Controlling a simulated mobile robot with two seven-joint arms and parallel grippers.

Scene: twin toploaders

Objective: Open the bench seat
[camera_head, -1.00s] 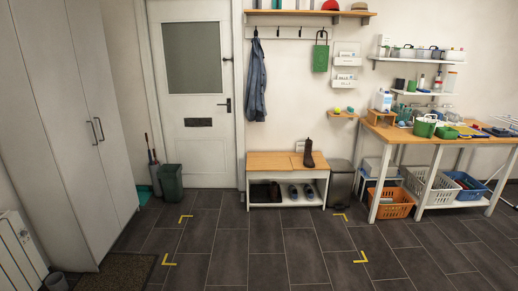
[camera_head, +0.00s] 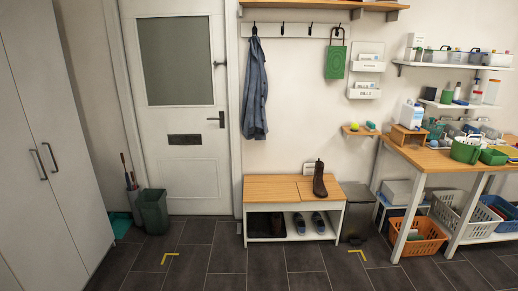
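The bench (camera_head: 268,188) stands against the back wall, right of the door. It has a wooden seat in two panels on a white frame, and both panels lie flat. A brown boot (camera_head: 319,180) stands upright on the right panel. On the shelf below are dark shoes at the left and blue-grey shoes (camera_head: 309,223) at the right. Neither of my grippers shows in the head view.
A green bin (camera_head: 153,211) stands left of the bench, and a grey pedal bin (camera_head: 355,212) close on its right. A wooden worktable (camera_head: 425,158) with baskets beneath is farther right. A tall white cabinet (camera_head: 50,150) is at the left. The tiled floor (camera_head: 225,268) before the bench is clear.

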